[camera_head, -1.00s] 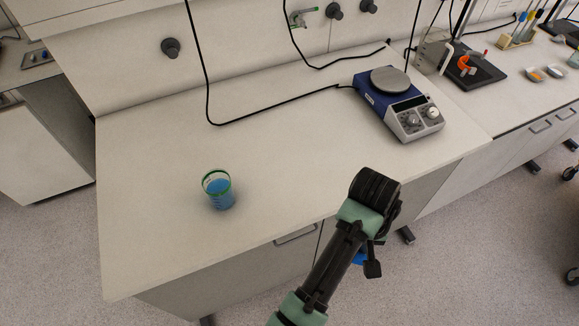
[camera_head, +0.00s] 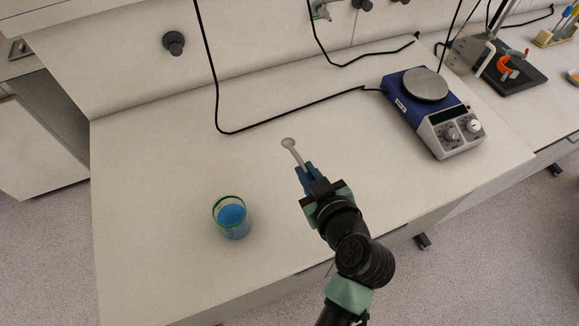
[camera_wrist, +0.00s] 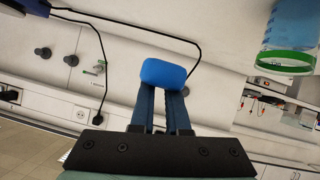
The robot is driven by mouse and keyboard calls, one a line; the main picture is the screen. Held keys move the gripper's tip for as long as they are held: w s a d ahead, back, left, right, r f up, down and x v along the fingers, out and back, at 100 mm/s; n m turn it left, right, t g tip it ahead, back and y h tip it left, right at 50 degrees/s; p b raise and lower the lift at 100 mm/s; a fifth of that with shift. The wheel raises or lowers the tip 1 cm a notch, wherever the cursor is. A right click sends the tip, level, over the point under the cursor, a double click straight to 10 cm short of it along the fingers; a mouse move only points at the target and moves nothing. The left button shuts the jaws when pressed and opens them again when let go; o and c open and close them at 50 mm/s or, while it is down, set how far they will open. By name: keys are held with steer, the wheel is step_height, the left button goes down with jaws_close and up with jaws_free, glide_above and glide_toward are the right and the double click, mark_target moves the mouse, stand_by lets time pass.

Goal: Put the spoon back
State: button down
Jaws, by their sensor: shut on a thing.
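The spoon (camera_head: 290,146) is pale grey with a small round end and a thin stem. It sticks out from the tips of my gripper (camera_head: 304,172), pointing up and left in the head view. My gripper is shut on the spoon's stem, over the bench's front half. A glass beaker (camera_head: 232,219) with a green rim and blue liquid stands left of my gripper. The beaker also shows at the wrist view's upper right (camera_wrist: 290,38).
The white bench (camera_head: 150,160) is clear around the beaker and behind the spoon. A blue and grey hotplate stirrer (camera_head: 437,112) stands to the right. Its black cable (camera_head: 290,103) runs across the back. A stand with an orange clamp (camera_head: 508,68) is farther right.

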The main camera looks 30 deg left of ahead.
steer(key=shift+t+y, duration=0.4)
steer(key=shift+y, duration=0.1)
step_height(320, 180, down, 13)
steer(key=shift+f+b, duration=0.1)
steer(key=shift+b, duration=0.85)
steer(key=shift+f, duration=0.15)
steer(key=shift+f+b, duration=0.25)
steer(key=shift+b, duration=0.1)
steer(key=c, duration=0.9)
jaws_free()
steer(key=shift+r, duration=0.1)
steer(key=shift+r, duration=0.1)
